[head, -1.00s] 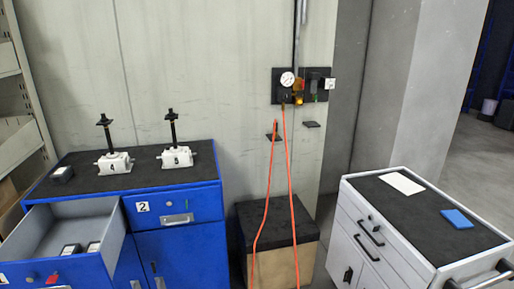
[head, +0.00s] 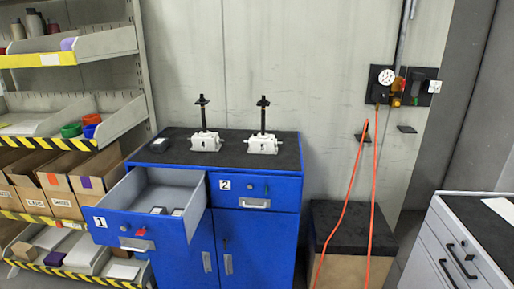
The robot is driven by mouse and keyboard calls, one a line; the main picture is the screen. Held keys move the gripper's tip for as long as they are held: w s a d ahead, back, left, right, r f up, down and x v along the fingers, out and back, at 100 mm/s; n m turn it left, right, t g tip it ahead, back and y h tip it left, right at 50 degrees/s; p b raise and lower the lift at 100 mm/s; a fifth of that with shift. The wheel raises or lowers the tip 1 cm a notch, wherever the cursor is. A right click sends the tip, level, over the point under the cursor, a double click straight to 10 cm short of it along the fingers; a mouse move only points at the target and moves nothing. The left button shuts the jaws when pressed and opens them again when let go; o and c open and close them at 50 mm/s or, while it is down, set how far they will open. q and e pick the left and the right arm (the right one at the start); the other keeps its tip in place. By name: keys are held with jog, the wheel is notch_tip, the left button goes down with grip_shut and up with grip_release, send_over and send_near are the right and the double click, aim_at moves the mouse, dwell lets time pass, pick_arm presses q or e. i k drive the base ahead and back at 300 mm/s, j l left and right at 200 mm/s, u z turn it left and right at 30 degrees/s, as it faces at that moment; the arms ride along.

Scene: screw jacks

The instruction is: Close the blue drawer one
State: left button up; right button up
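The blue drawer labelled 1 (head: 128,229) is pulled out at the left of the blue cabinet (head: 252,240) in the head view. Its grey inside shows, with two small dark-topped blocks (head: 166,211) near its front. Its front has a silver handle (head: 137,244) and a red piece (head: 141,232) above the handle. The drawer labelled 2 (head: 257,186), to its right, is shut. Neither of my grippers is in view.
Two white screw jacks (head: 206,143) and a dark block (head: 159,145) stand on the cabinet's black top. Shelves with boxes (head: 60,187) stand at the left. A black-topped box (head: 352,222), orange hoses (head: 343,213) and a grey drawer cart (head: 463,240) are at the right.

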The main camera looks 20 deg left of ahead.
aim_at(131, 201)
jog(key=u, duration=1.6)
